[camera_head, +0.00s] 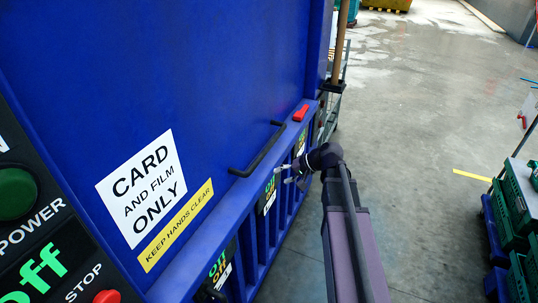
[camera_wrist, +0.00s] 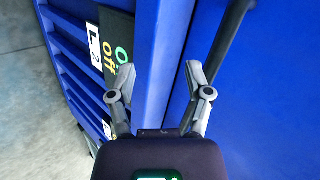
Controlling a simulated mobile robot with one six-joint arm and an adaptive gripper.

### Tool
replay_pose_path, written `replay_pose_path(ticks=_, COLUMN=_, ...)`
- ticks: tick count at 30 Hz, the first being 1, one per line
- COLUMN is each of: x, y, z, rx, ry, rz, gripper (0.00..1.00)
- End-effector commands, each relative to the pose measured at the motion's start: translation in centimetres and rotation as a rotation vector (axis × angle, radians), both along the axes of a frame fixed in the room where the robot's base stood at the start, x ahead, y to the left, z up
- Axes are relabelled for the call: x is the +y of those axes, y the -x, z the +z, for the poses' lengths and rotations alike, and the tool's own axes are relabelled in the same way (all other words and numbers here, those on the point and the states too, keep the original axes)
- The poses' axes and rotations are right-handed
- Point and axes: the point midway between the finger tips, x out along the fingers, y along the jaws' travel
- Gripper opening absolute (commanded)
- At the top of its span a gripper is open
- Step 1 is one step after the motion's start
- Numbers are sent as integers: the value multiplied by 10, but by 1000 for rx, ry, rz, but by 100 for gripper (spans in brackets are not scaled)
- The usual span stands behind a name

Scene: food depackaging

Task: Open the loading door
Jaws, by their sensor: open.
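The loading door (camera_head: 120,70) is a large blue panel, and it looks closed. It carries a white "CARD AND FILM ONLY" sign (camera_head: 141,188) and a yellow "KEEP HANDS CLEAR" label (camera_head: 177,225). A black bar handle (camera_head: 258,152) runs along its lower edge. My gripper (camera_head: 281,174) is open and empty, just right of and below the handle. In the wrist view the two fingers of my gripper (camera_wrist: 160,76) are spread. The dark handle (camera_wrist: 231,40) lies beside the right fingertip, outside the gap; I cannot tell whether they touch.
A red latch-like piece (camera_head: 300,113) sits on the ledge beyond the handle. A control panel with a green button (camera_head: 14,194) and red stop button (camera_head: 107,297) is at left. Green crates (camera_head: 515,200) stand at right. The grey floor (camera_head: 420,120) between is mostly clear.

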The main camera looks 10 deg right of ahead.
Motion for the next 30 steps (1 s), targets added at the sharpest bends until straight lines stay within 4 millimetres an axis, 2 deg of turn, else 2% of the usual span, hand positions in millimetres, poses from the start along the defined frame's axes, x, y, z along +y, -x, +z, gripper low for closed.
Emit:
replay_pose_path(ticks=1, x=-12, y=-15, z=-3, rx=-21, ry=-63, rz=-34, gripper=65)
replay_pose_path(ticks=6, x=-44, y=-46, z=13, rx=-97, ry=-264, rz=-128, gripper=65)
replay_pose_path(ticks=13, x=-78, y=-67, z=32, rx=-167, ry=-435, rz=-209, gripper=65)
replay_pose_path(ticks=18, x=-87, y=-71, z=39, rx=-185, ry=-477, rz=-228, gripper=65)
replay_pose_path(ticks=30, x=-87, y=-71, z=39, rx=-185, ry=-477, rz=-228, gripper=65)
